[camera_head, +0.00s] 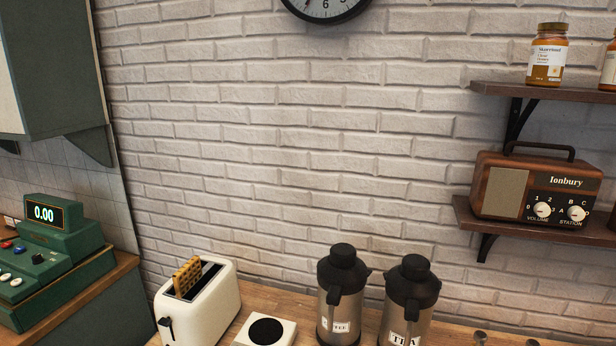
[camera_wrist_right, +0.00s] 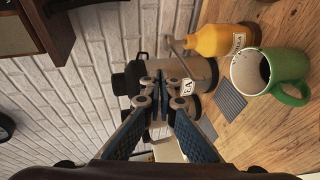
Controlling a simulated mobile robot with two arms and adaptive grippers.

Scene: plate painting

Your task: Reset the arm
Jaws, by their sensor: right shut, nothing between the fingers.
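My right gripper (camera_wrist_right: 158,82) shows in the right wrist view with its fingertips together and nothing held between them. Behind its tips are the steel and black flasks, one of them a steel flask (camera_wrist_right: 190,72) with a TEA label; I cannot tell the distance, but no contact is visible. A yellow bottle (camera_wrist_right: 215,41) and a green mug (camera_wrist_right: 292,67) with a pale inside stand on the wooden counter beyond, to the right of the fingers. My left gripper is in neither view.
In the head view a cream toaster (camera_head: 205,304) with a waffle (camera_head: 187,276), a coffee flask (camera_head: 341,300) and a tea flask (camera_head: 408,300) stand on the counter against a white brick wall. A wooden radio (camera_head: 500,188) sits on a wall shelf. A green cash register (camera_head: 60,245) stands left.

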